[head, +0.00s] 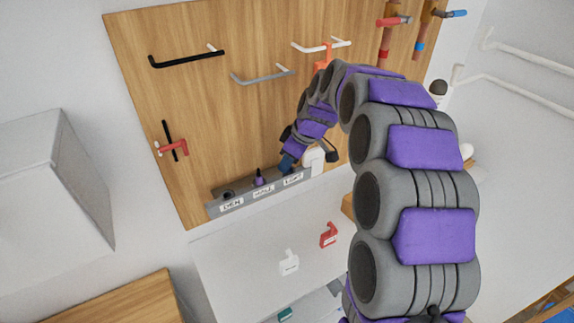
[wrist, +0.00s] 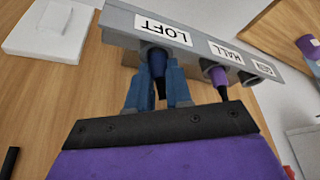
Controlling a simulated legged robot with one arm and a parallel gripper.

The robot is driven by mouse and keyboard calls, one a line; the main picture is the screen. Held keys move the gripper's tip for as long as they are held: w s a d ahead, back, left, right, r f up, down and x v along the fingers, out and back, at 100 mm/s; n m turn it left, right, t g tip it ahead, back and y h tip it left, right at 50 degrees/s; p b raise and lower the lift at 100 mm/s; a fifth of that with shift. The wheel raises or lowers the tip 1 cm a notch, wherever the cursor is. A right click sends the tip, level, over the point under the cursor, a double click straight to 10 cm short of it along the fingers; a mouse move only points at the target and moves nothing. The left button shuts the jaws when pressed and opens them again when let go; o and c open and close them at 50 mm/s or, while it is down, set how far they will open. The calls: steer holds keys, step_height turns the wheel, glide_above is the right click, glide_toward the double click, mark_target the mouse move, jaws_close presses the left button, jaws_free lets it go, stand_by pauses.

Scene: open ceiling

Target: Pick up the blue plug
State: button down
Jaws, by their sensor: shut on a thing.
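The blue plug (wrist: 157,63) is dark blue with a black lower end. In the wrist view it sits at the opening under the LOFT label of a grey strip (wrist: 195,62). My gripper (wrist: 158,92) has its two blue fingers on either side of the plug, shut on it. I cannot tell how deep the plug sits in the opening. In the head view my gripper (head: 288,161) is at the strip's right end, by the LOFT label (head: 293,178), and the plug is hard to make out there.
A purple plug (wrist: 219,80) stands in the HALL opening, close beside my gripper. The DEN end shows no plug. A white block (wrist: 52,28) is on the wooden board near LOFT. White (head: 289,261) and red (head: 328,235) pieces lie on the counter below. Bars and hooks are on the board above.

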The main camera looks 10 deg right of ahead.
steer(key=shift+d+r, duration=0.1)
steer(key=shift+r, duration=0.25)
steer(key=v, duration=0.3)
steer(key=shift+s+d+r+p, duration=0.1)
steer(key=shift+s+r+p, duration=0.05)
steer(key=shift+r+p, duration=0.2)
steer(key=s+d+p, duration=0.1)
steer(key=s+d, duration=0.7)
steer(key=s, duration=0.5)
steer(key=shift+r, duration=0.45)
steer(key=shift+w, duration=0.1)
